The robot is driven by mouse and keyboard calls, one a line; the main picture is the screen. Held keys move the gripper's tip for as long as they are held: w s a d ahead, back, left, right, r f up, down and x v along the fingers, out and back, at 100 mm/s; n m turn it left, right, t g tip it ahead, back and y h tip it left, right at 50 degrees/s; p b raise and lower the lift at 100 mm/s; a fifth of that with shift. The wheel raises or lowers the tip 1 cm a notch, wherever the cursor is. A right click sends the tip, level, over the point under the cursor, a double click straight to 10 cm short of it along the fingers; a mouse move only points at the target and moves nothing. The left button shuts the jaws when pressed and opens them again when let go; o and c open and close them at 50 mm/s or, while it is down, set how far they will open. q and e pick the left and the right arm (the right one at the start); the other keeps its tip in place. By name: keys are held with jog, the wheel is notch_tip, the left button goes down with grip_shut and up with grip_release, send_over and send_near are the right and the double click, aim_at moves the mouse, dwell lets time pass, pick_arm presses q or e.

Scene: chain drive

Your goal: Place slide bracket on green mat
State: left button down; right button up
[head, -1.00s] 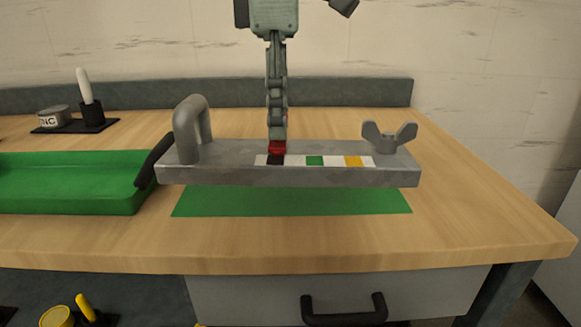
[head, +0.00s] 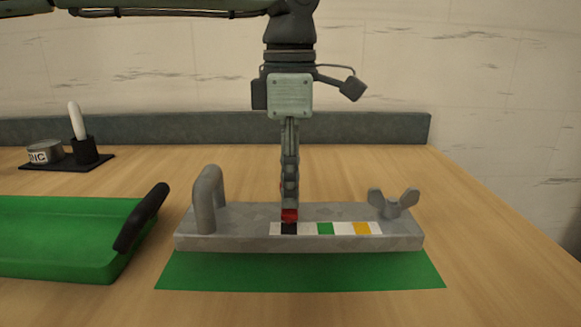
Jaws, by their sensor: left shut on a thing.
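The slide bracket (head: 340,244) is a long grey bar with a loop handle at its left end, a wing nut at its right end and a strip of coloured squares on top. My left gripper (head: 289,214) comes down from above, its red tip at the strip's black square, and is shut on the bracket. The grip itself is hard to make out. The bracket is level over the flat green mat (head: 300,276), whose front part shows below it. The mat's back part is hidden, and I cannot tell whether the bracket touches it. My right gripper is not in view.
A green tray (head: 60,273) with a black handle (head: 141,218) stands to the left, close to the bracket's handle end. A grey tin (head: 45,152) and a white-tipped tool in a black holder (head: 84,150) stand at the back left. The wooden table (head: 500,230) is clear to the right.

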pick_arm(q)
jog(key=shift+f, duration=1.7)
jog(key=shift+f, duration=0.1)
jog(key=c, duration=1.3)
grip_release()
notch_tip(320, 180, up, 12)
jog(key=shift+r, duration=0.1)
